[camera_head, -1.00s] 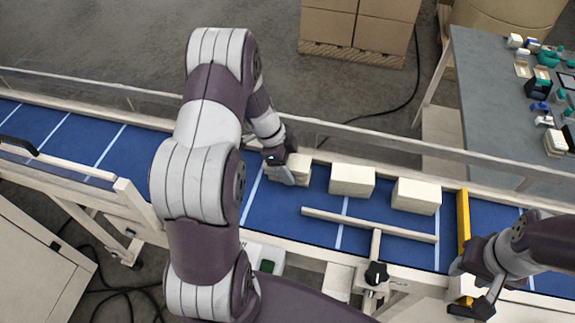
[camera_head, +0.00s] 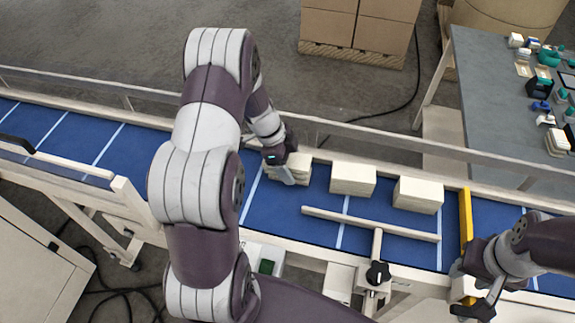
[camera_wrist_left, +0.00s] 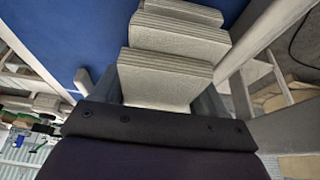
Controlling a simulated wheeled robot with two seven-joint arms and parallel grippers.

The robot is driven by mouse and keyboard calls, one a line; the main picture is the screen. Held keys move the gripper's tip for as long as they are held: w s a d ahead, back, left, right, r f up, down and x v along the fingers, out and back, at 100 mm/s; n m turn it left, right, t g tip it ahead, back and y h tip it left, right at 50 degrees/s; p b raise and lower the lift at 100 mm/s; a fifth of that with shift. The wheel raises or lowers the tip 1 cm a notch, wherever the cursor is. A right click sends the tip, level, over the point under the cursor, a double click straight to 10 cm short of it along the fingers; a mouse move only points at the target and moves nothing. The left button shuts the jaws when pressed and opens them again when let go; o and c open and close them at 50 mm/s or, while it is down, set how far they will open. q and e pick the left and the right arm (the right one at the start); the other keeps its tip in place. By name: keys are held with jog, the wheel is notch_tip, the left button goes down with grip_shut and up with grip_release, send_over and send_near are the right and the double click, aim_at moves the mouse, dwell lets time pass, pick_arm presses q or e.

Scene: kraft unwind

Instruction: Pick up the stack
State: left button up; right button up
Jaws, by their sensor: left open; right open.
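Three cream stacks of flat sheets stand in a row on the blue conveyor: a left stack (camera_head: 299,169), a middle stack (camera_head: 353,179) and a right stack (camera_head: 418,194). My left gripper (camera_head: 284,172) is open at the left stack and partly covers it. In the left wrist view the nearest stack (camera_wrist_left: 160,82) lies between the two open fingers (camera_wrist_left: 158,98), with the other two stacks beyond it. Whether the fingers touch it cannot be told. My right gripper (camera_head: 474,293) is open and empty by the conveyor's near edge at right.
A pale guide bar (camera_head: 370,223) lies along the belt in front of the stacks. A yellow bar (camera_head: 465,228) crosses the belt right of them. A rail (camera_head: 400,137) runs along the far side. A grey table (camera_head: 495,100) with small items stands at back right.

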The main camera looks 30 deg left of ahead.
pick_arm(q)
jog(key=c, duration=0.8)
